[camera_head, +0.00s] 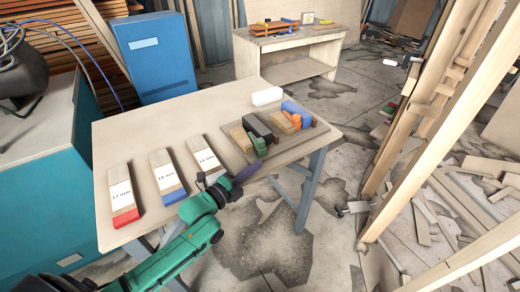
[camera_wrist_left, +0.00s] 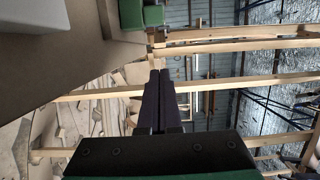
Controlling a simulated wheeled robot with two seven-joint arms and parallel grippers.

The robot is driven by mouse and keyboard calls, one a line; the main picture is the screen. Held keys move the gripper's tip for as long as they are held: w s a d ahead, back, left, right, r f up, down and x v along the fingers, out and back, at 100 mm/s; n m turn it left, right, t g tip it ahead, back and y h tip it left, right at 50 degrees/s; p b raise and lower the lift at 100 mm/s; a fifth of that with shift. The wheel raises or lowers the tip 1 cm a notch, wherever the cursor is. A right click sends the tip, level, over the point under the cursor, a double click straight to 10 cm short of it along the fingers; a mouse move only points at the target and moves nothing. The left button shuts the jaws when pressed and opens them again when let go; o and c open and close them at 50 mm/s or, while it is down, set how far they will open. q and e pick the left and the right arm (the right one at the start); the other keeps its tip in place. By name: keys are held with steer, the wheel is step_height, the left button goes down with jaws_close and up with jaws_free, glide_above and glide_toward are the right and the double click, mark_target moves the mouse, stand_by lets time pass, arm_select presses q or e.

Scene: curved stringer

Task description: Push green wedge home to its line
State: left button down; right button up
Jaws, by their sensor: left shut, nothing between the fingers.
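The green wedge (camera_head: 257,146) sits near the front edge of the grey board (camera_head: 231,146) on the table, at the near end of a dark grey block. Green blocks (camera_wrist_left: 141,13) also show at the top of the left wrist view, partly cut off by the frame. My left gripper (camera_head: 258,164) is shut and empty, with its dark fingers just in front of the green wedge. I cannot tell whether the fingertips touch it. The shut fingers (camera_wrist_left: 160,73) also show in the left wrist view. The line for the wedge cannot be made out. My right gripper is not in view.
Tan, dark grey, orange, blue and brown blocks (camera_head: 290,115) crowd the board. A white block (camera_head: 266,96) lies behind it. Timber framing (camera_head: 440,110) stands right of the table.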

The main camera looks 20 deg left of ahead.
mark_target(259, 151)
arm_select(q)
steer(key=w, duration=0.7)
steer(key=shift+w+a+p, duration=0.35)
steer(key=shift+a, duration=0.05)
steer(key=shift+d, duration=0.1)
steer(key=shift+s, duration=0.1)
